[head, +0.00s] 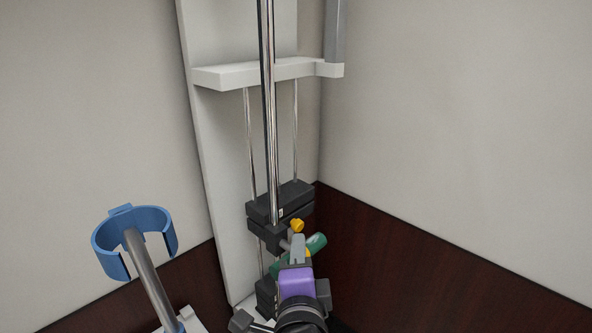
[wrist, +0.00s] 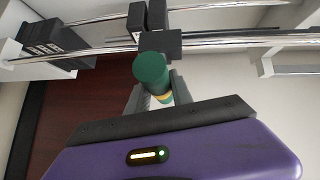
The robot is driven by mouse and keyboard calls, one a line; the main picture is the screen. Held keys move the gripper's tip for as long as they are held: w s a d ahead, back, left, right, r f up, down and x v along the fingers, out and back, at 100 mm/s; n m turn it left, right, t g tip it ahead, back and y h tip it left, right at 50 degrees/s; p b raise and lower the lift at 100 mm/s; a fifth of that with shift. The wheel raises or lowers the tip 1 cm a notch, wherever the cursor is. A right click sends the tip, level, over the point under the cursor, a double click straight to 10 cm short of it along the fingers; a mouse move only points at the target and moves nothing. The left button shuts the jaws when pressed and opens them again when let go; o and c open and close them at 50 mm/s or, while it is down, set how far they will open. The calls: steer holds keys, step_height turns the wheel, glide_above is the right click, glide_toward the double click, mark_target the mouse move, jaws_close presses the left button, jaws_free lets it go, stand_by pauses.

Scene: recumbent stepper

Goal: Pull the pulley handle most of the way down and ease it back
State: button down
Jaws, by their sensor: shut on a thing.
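The pulley handle is a short green grip (head: 316,243) with yellow parts near it, low in front of the machine's column. My gripper (head: 298,246) is shut on the green handle. In the wrist view the fingers (wrist: 155,98) lie on both sides of it. Black weight blocks (head: 288,197) sit on the chrome guide rods just behind the handle. A lower black block (head: 265,296) stands below them with a gap between. The handle's cord cannot be made out.
A white upright panel (head: 222,180) stands behind the rods, with a white cross bracket (head: 225,77) above. A blue open cuff (head: 155,218) on a grey pole stands to the left. Walls with dark red lower panels close the corner behind. The right side is clear.

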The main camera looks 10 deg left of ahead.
steer(key=shift+s+f, duration=0.1)
steer(key=shift+f, duration=0.7)
steer(key=shift+r+p, duration=0.85)
steer(key=shift+r, duration=1.65)
steer(key=shift+r+p, duration=2.3)
steer(key=shift+r, duration=1.1)
step_height(320, 180, up, 7)
steer(key=p, duration=0.4)
steer(key=shift+p, duration=0.35)
